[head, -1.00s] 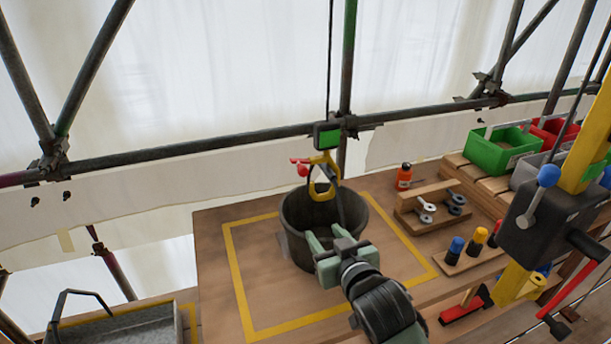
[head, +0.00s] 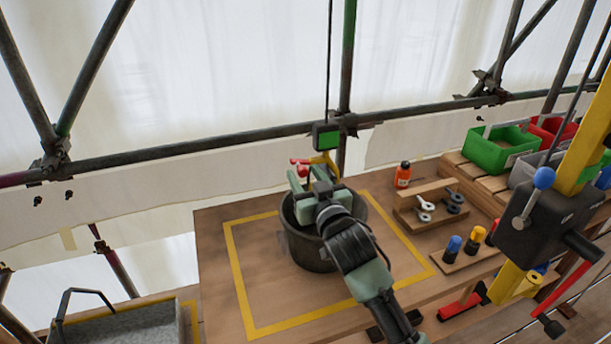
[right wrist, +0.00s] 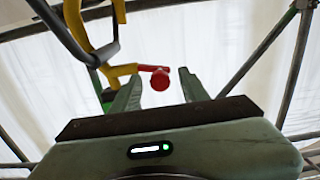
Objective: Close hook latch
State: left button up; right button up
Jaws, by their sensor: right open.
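The yellow hook (head: 327,160) hangs on a line under a box with a green face (head: 327,136), above the dark bucket (head: 308,250). Its latch has a red end (head: 301,168) that sticks out to the left of the hook. My right gripper (head: 311,177) is open and empty over the bucket, just below and in front of the latch, and covers the hook's lower part. In the right wrist view the red end (right wrist: 160,79) appears between my two fingertips (right wrist: 158,84), with the yellow hook (right wrist: 103,45) to the left. I cannot tell whether a finger touches it. My left gripper is not shown.
The bucket stands inside a yellow outline on the wooden bench (head: 262,285). An orange bottle (head: 403,175), a wooden rack (head: 430,206) and a green bin (head: 497,152) are to the right. A scaffold rail (head: 190,148) runs behind. A grey tray (head: 120,322) is at lower left.

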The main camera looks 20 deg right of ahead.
grip_shut()
jog(key=shift+f+n, duration=0.15)
jog(key=shift+n, duration=0.15)
jog(key=d+f+n+p, duration=0.2)
jog(key=n, duration=0.8)
jog(key=d+f+n+p, duration=0.2)
jog(key=n, duration=0.8)
jog(key=shift+f+p, duration=0.35)
jog(key=shift+p, duration=0.05)
dwell(0.3)
